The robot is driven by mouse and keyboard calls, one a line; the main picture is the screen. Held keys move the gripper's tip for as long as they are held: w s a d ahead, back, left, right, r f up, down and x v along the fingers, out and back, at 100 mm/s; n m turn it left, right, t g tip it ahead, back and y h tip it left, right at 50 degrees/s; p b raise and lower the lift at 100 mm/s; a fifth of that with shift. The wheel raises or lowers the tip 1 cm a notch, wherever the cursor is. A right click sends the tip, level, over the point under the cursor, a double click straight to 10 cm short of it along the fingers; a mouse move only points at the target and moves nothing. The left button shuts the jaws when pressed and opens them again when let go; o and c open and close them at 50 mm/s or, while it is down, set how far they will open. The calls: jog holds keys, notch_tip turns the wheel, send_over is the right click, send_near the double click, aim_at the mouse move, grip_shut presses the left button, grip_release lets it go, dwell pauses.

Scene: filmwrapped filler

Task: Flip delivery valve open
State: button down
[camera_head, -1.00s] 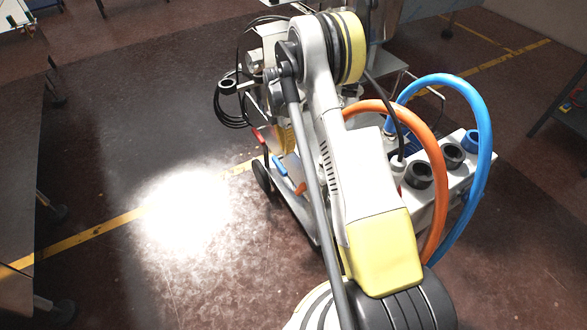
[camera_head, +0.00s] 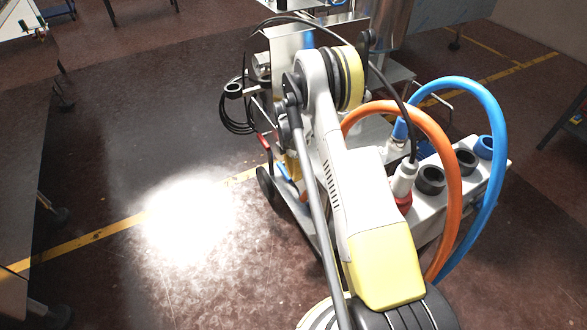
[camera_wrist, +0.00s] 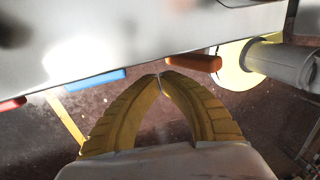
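Three coloured lever handles stick out from under a pale grey panel edge in the wrist view: a red handle (camera_wrist: 12,104) at far left, a blue handle (camera_wrist: 95,80) left of centre and an orange handle (camera_wrist: 193,64) right of centre. I cannot tell which one is the delivery valve. My gripper (camera_wrist: 160,76) has its two yellow fingers brought together at the tips, with nothing visible held. The tips are just left of the orange handle; contact is unclear. In the head view the red handle (camera_head: 266,142) and blue handle (camera_head: 283,172) show; my arm hides the orange one.
The wheeled machine (camera_head: 312,215) stands behind my arm. An orange hose (camera_head: 452,190) and a blue hose (camera_head: 495,150) arch on its right. A grey cylinder (camera_wrist: 280,66) is right of the gripper. The floor (camera_head: 130,120) at left is open.

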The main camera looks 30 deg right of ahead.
aim_at(303, 193)
jog(key=s, duration=0.1)
jog(key=s+f+b, duration=0.1)
jog(key=s, duration=0.1)
jog(key=shift+s+a+f, duration=0.1)
jog(key=shift+s+f, duration=0.1)
jog(key=shift+s, duration=0.15)
jog(key=shift+s+a+r, duration=0.1)
jog(key=shift+s, duration=0.95)
jog(key=shift+w, duration=0.1)
